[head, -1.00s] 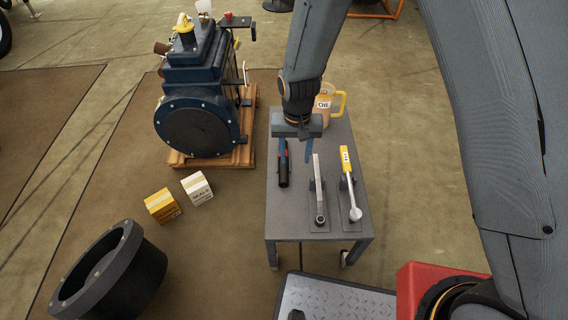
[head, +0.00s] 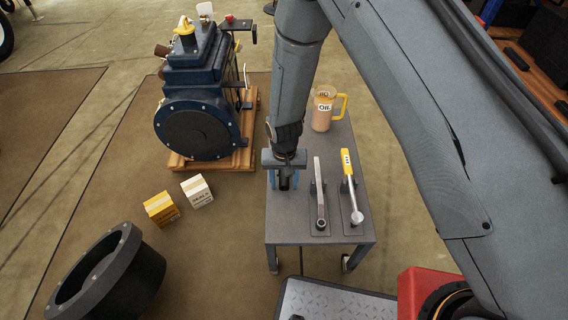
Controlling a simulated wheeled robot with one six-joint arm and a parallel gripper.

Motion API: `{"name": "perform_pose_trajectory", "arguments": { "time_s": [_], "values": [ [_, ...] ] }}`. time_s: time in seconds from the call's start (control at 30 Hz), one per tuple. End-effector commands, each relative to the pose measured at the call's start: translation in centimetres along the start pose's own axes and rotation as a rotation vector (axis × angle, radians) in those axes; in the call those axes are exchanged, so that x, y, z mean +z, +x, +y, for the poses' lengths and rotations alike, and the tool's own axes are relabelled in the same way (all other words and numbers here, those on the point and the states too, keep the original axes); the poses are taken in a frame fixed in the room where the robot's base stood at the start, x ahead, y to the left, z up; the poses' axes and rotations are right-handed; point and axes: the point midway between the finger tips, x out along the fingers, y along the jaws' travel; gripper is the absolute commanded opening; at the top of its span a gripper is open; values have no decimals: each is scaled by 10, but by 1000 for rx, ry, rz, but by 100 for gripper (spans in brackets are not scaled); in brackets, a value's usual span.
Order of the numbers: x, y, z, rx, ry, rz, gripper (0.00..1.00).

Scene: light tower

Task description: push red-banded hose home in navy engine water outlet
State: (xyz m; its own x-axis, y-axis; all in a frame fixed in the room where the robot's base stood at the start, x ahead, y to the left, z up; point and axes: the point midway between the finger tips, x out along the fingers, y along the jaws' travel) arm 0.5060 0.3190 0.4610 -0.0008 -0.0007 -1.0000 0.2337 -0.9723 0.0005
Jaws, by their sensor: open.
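My gripper (head: 284,184) is open and points down over the left side of the grey cart top. Its blue fingers stand on either side of the short black hose (head: 284,181), which lies on the cart. My gripper and wrist hide most of the hose, and its red band does not show now. I cannot tell whether the fingers touch it. The navy engine (head: 197,75) stands on a wooden pallet behind and to the left of the cart. I cannot make out for sure which of its fittings is the water outlet.
The grey cart (head: 318,228) also carries a wrench (head: 319,195), a yellow-handled tool (head: 349,185) and an oil jug (head: 322,108). Two small boxes, yellow (head: 161,207) and white (head: 197,189), and a large black ring-shaped part (head: 110,275) are on the floor. Floor between cart and pallet is clear.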

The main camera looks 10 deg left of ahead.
Motion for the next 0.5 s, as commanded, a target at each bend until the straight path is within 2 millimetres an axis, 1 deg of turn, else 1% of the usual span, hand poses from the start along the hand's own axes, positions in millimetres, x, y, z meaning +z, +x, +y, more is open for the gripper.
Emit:
{"name": "perform_pose_trajectory", "arguments": {
  "time_s": [0.17,0.27,0.3,0.43,0.5],
  "values": [
    [0,0,0,0,0,1,46],
    [0,0,0,0,0,1,31],
    [0,0,0,0,0,1,24],
    [0,0,0,0,0,1,2],
    [0,0,0,0,0,1,0]
  ]
}}
